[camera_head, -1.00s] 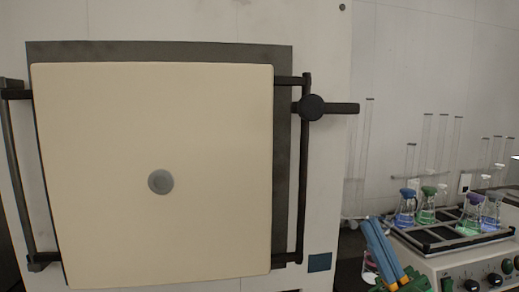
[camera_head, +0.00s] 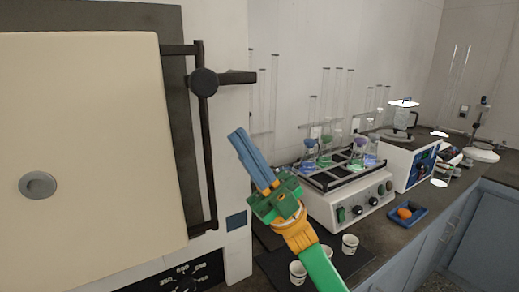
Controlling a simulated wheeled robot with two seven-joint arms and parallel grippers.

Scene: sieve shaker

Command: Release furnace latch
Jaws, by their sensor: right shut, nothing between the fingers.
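The furnace door (camera_head: 95,150) is a large cream panel with a round grey knob (camera_head: 38,185), at the left. It looks swung a little out from the dark furnace frame (camera_head: 172,90). The furnace latch (camera_head: 204,82) is a black round hub with a horizontal handle (camera_head: 238,77) pointing right, on the black vertical bar (camera_head: 207,150) beside the door. My right gripper (camera_head: 238,138), with blue fingers on a green body, is shut and empty. It is below and right of the latch handle, apart from it in the picture. My left gripper is not in view.
A shaker (camera_head: 345,200) carrying flasks with coloured liquid stands right of my right gripper. White cups (camera_head: 350,244) stand on a dark mat in front of it. A blue tray (camera_head: 407,214) with an orange object and a white-and-blue device (camera_head: 410,165) are farther right.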

